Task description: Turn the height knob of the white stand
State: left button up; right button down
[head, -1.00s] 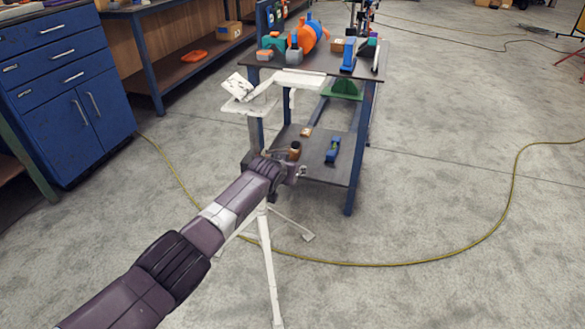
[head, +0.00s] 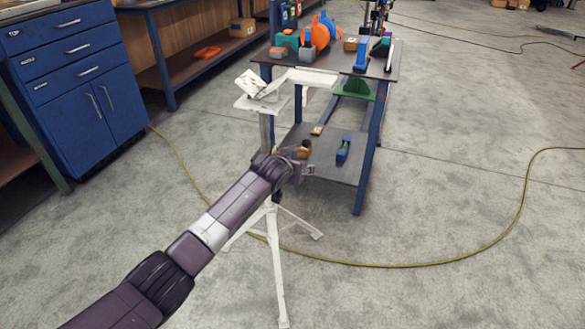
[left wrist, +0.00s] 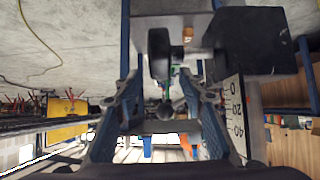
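The white stand (head: 274,245) is upright on tripod legs, with a white tray-like top. My left arm reaches in from the lower left, and its gripper (head: 302,168) is in front of the stand's column, below the top. In the left wrist view, a dark round knob (left wrist: 160,54) on a short shaft sits beside a black block (left wrist: 250,42). My left gripper's two fingers (left wrist: 163,84) are spread apart, with the knob near the gap between their tips; I cannot tell if they touch it. A scale strip (left wrist: 235,112) marked 0, 20, 40 is beside the right finger. My right gripper is not in view.
A blue-legged worktable (head: 345,62) with an orange and blue part (head: 319,33) stands close behind the stand. Its lower shelf (head: 325,170) holds small items. A blue cabinet (head: 75,75) is at the left. A yellow cable (head: 440,257) crosses the open floor.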

pick_arm(q)
jog(key=v, duration=0.7)
jog(key=shift+s, duration=0.2)
jog(key=shift+a+r, duration=0.1)
